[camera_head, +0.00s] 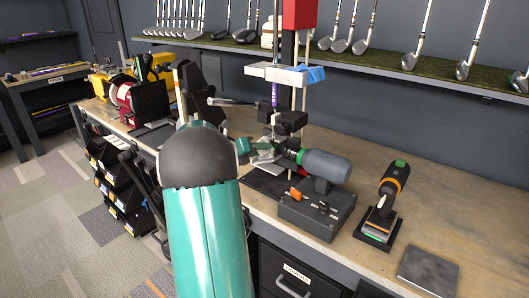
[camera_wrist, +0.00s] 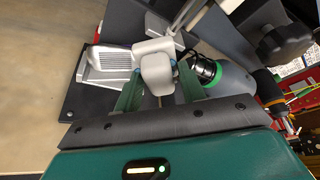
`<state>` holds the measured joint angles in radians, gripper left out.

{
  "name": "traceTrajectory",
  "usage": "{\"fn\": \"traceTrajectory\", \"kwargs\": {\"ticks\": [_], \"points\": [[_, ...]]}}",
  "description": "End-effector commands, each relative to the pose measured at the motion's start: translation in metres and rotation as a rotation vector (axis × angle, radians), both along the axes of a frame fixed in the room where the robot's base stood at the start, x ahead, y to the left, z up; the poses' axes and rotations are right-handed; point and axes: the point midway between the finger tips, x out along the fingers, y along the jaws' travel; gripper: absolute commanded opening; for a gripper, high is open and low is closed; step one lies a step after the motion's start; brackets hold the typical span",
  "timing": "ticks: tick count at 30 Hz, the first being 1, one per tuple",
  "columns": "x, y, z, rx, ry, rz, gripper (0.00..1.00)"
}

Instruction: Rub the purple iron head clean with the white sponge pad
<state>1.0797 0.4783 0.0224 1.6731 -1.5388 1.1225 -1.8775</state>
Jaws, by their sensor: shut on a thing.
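The iron head (camera_wrist: 112,58) is silver-grey with a grooved face. It shows in the wrist view above and left of my fingers, and its shaft (camera_wrist: 184,14) rises to the upper right. In the head view the club stands upright, with a purple band (camera_head: 275,94) on its shaft. My gripper (camera_wrist: 158,82) has its green fingers shut on a whitish block, seemingly the white sponge pad (camera_wrist: 157,68). The pad is close beside the hosel end of the head; I cannot tell whether they touch.
A grey motor-like tool (camera_head: 325,165) on a dark base stands right of the club. The bench's right end is clear.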

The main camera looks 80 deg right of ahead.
Motion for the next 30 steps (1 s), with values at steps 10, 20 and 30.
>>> {"fn": "traceTrajectory", "kwargs": {"ticks": [10, 20, 30], "points": [[0.008, -0.005, 0.001, -0.001, 0.001, -0.001, 0.22], [-0.014, 0.004, 0.001, 0.000, 0.001, -0.001, 0.22], [-0.030, 0.009, 0.001, -0.001, 0.000, -0.001, 0.22]]}}
